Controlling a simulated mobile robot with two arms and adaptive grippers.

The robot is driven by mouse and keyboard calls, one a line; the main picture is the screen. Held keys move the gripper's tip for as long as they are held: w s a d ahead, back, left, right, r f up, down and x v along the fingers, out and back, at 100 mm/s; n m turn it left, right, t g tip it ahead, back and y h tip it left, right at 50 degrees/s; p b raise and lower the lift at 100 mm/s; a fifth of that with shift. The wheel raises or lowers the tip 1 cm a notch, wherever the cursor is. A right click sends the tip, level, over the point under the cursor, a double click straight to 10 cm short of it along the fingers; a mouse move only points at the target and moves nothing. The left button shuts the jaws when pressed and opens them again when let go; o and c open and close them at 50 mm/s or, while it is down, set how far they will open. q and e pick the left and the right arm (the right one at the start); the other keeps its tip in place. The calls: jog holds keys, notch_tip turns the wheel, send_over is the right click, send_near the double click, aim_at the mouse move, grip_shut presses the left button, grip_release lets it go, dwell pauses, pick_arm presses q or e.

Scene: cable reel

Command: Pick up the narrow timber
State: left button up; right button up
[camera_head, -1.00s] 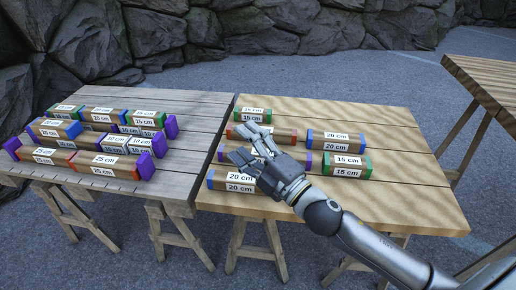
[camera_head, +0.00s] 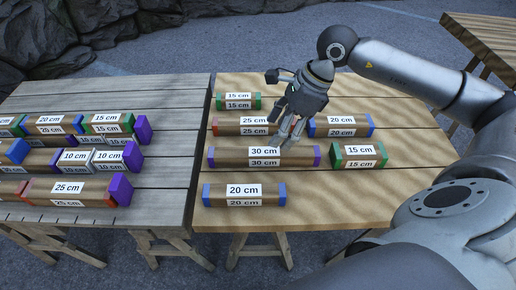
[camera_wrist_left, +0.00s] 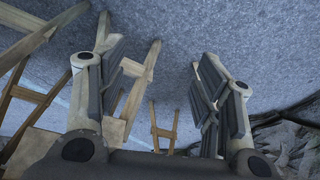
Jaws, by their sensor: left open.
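Timber pieces with printed length labels and coloured ends lie on the right table. A 30 cm piece (camera_head: 230,157) with blue-purple ends lies mid-table, and a 25 cm piece (camera_head: 228,127) with red ends lies behind it. Their widths look alike, so I cannot tell which is the narrow one. My right gripper (camera_head: 286,138) hangs over the gap between these two pieces, partly covering the 25 cm one; whether it touches either, and its opening, are unclear. My left gripper (camera_wrist_left: 160,98) shows only in its wrist view, fingers wide apart and empty, above the floor.
Other pieces on the right table (camera_head: 395,205) are a 20 cm front left (camera_head: 213,196), a 20 cm back right (camera_head: 363,127), and two 15 cm ones (camera_head: 374,157) (camera_head: 254,102). Wooden trestles (camera_wrist_left: 135,95) stand below.

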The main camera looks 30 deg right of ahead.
aim_at(265, 151)
jog(key=x, duration=0.5)
jog(key=shift+d+f+b, duration=0.1)
jog(key=shift+f+b, duration=0.1)
jog(key=shift+b, duration=0.15)
jog(key=x, duration=0.5)
jog(key=shift+w+d+b, duration=0.15)
jog(key=shift+w+b, duration=0.1)
jog(key=shift+b, duration=0.15)
pick_arm(q)
jog(key=shift+v, duration=0.95)
jog(key=shift+s+a, duration=0.1)
jog(key=shift+s, duration=0.05)
pick_arm(e)
jog(key=c, duration=1.2)
jog(key=shift+c, duration=0.2)
